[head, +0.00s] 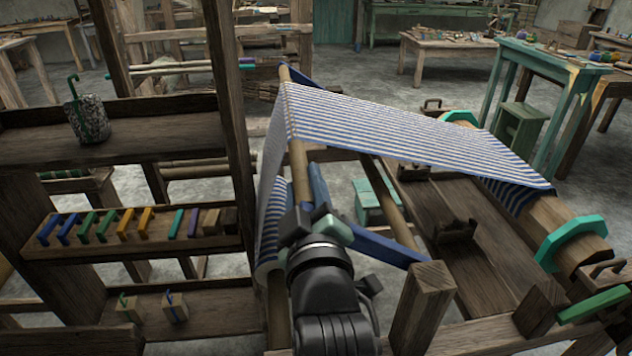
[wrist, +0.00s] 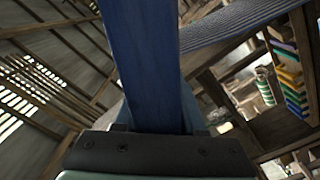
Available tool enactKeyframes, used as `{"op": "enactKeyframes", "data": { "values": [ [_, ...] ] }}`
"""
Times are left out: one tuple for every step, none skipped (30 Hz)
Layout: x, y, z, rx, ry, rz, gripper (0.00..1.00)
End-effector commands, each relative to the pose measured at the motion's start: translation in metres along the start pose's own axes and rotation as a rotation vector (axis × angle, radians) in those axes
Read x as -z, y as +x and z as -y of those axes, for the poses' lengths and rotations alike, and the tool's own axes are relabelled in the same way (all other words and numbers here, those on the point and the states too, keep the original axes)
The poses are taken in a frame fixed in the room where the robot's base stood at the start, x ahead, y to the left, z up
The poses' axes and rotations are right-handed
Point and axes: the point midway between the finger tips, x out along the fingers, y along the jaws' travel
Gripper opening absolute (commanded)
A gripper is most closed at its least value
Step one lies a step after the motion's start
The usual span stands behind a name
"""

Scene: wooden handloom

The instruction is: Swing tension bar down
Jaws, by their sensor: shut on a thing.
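The blue tension bar (head: 395,249) slants from beside my gripper down to the right, towards a wooden post. A second blue length (head: 317,186) rises just above my gripper, beside the cloth; I cannot tell whether it is the same piece. My gripper (head: 318,218) is at the near left corner of the loom, shut on a blue bar. In the wrist view the blue bar (wrist: 147,60) runs up and away from between the jaws (wrist: 155,135). The part inside the jaws is hidden.
Striped blue and white cloth (head: 390,125) stretches over the loom to a wooden roller with a turquoise ring (head: 570,238). A wooden post (head: 421,310) stands close to my gripper's right. A shelf rack (head: 120,145) with coloured tools stands at left.

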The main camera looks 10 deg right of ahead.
Motion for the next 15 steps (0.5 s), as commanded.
{"op": "enactKeyframes", "data": {
  "values": [
    [-0.0012, 0.0000, 0.0048, 0.006, 0.000, 0.000, 0.00],
    [-0.0013, 0.0000, 0.0055, 0.006, -0.005, 0.000, 0.00],
    [-0.0014, 0.0000, 0.0061, 0.006, -0.009, 0.000, 0.00],
    [-0.0014, 0.0001, 0.0066, 0.006, -0.012, 0.000, 0.00],
    [-0.0015, 0.0001, 0.0070, 0.006, -0.015, 0.000, 0.00],
    [-0.0016, 0.0001, 0.0075, 0.007, -0.017, 0.001, 0.00],
    [-0.0017, 0.0001, 0.0077, 0.007, -0.018, 0.001, 0.00],
    [-0.0017, 0.0001, 0.0080, 0.008, -0.018, 0.001, 0.00],
    [-0.0019, 0.0001, 0.0083, 0.008, -0.019, 0.002, 0.00],
    [-0.0020, 0.0002, 0.0085, 0.009, -0.019, 0.002, 0.00],
    [-0.0021, 0.0002, 0.0088, 0.010, -0.019, 0.003, 0.00],
    [-0.0023, 0.0002, 0.0091, 0.010, -0.018, 0.003, 0.00],
    [-0.0024, 0.0002, 0.0093, 0.011, -0.018, 0.003, 0.00],
    [-0.0026, 0.0002, 0.0096, 0.012, -0.018, 0.004, 0.00],
    [-0.0028, 0.0003, 0.0099, 0.012, -0.018, 0.004, 0.00]
  ]
}}
